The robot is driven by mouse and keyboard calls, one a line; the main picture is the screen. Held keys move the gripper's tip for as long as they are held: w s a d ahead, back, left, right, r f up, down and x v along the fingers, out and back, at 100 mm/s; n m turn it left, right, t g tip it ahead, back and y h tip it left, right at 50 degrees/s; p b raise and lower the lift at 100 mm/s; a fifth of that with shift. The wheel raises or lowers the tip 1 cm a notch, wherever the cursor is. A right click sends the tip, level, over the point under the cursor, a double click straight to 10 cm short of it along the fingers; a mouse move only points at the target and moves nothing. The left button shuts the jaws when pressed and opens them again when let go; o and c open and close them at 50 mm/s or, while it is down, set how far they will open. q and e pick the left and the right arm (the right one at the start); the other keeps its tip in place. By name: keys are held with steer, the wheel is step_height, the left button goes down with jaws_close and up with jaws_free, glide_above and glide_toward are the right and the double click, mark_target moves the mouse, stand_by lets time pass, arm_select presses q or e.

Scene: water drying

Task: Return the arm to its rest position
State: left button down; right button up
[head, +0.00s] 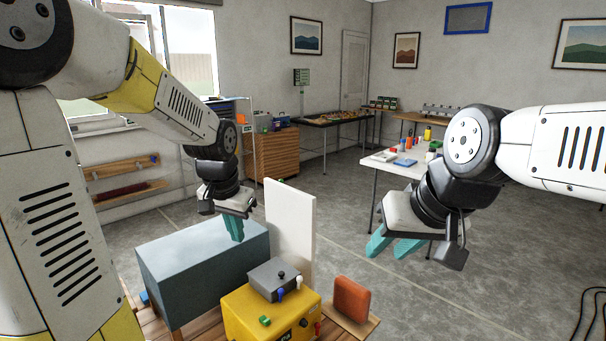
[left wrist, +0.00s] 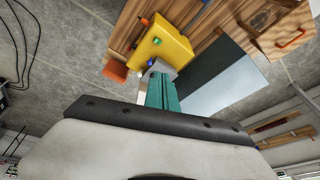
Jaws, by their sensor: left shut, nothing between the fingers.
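My left gripper (head: 234,229) is above the blue-grey box (head: 195,262), near its back right part, with its teal fingers closed together and nothing between them. In the left wrist view the shut teal fingers (left wrist: 161,92) point toward the wooden bench, with the blue-grey box (left wrist: 222,85) to their right. My right gripper (head: 392,246) hangs at the right over the open floor. Its two teal fingers are apart and nothing shows between them.
On the bench are a yellow box (head: 245,315) with a grey unit (head: 275,278) on it, an upright white panel (head: 291,225) and an orange-red block (head: 351,298). A white table (head: 408,165) with small items stands behind my right arm. Grey floor lies between.

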arm_select(q)
steer(key=s+r+n+t, duration=0.1)
steer(key=s+r, duration=0.1)
steer(key=s, duration=0.3)
steer(key=s+r+n+t+h, duration=0.1)
steer(key=s+r, duration=0.2)
steer(key=s, duration=0.3)
steer(key=s+d+r+n, duration=0.1)
steer(key=s+r, duration=0.1)
steer(key=s, duration=0.3)
steer(key=shift+s+r+t+h, duration=0.25)
steer(key=shift+s+t+h, duration=0.1)
steer(key=shift+t+h, duration=0.05)
